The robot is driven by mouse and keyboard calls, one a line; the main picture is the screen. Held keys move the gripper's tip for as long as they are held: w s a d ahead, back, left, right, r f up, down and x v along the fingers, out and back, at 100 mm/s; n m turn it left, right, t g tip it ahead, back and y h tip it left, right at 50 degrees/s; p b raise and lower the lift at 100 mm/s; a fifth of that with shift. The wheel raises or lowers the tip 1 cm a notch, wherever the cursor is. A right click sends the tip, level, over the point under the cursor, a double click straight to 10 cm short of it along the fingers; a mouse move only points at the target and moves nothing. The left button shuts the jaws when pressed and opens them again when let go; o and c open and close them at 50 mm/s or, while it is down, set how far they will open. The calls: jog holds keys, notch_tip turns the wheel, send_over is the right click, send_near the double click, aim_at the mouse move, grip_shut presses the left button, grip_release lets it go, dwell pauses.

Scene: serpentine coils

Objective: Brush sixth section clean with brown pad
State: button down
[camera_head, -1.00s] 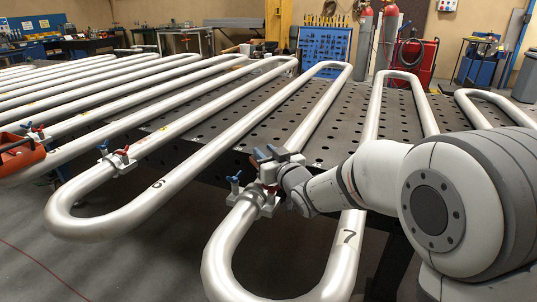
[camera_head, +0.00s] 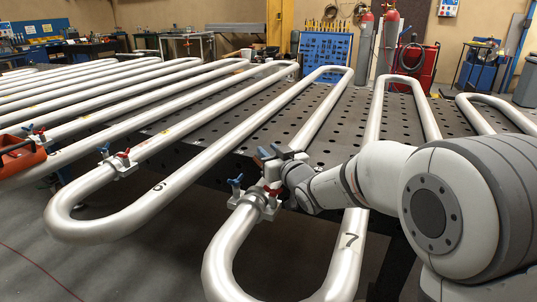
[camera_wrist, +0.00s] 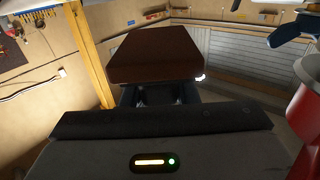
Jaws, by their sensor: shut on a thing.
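The pipe section marked 6 (camera_head: 137,211) is a bare metal tube with a U-bend at the front left in the head view. I cannot make out dirt on it. My gripper (camera_wrist: 157,96) is shut on the brown pad (camera_wrist: 155,55), a flat block that fills the upper middle of the wrist view. In the head view my gripper is by the clamps near the bend of section 7, right of section 6 and apart from its front bend. The pad is too small there to tell clearly.
The section marked 7 (camera_head: 343,262) lies right of section 6. Clamps with blue and red levers (camera_head: 255,196) stand close to my gripper. A perforated dark table (camera_head: 345,125) lies under the pipes. A red thing (camera_wrist: 307,115) shows at the wrist view's right edge.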

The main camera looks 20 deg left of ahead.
jog(key=shift+w+d+r, duration=0.1)
jog(key=shift+w+r, duration=0.05)
jog(key=shift+w, duration=1.25)
jog(key=shift+w, duration=0.1)
jog(key=shift+w+d+r+p, duration=0.15)
jog(key=shift+w+p, duration=0.3)
jog(key=shift+w, duration=0.65)
jog(key=shift+w+d+r+p, duration=0.15)
jog(key=shift+w+p, duration=0.3)
jog(key=shift+w, duration=0.6)
jog(key=shift+a, duration=0.1)
jog(key=shift+s+r, duration=0.1)
jog(key=shift+s+a+r+b, duration=0.2)
jog(key=shift+s+b, duration=0.7)
jog(key=shift+s, duration=0.65)
jog(key=shift+s+a+r+b, duration=0.1)
jog(key=shift+s+r+b, duration=0.1)
jog(key=shift+s+b, duration=1.1)
jog(key=shift+s+a+r+b, duration=0.15)
jog(key=shift+s+b, duration=0.4)
jog(key=shift+s, duration=1.3)
notch_tip(320, 180, up, 6)
jog(key=p, duration=0.4)
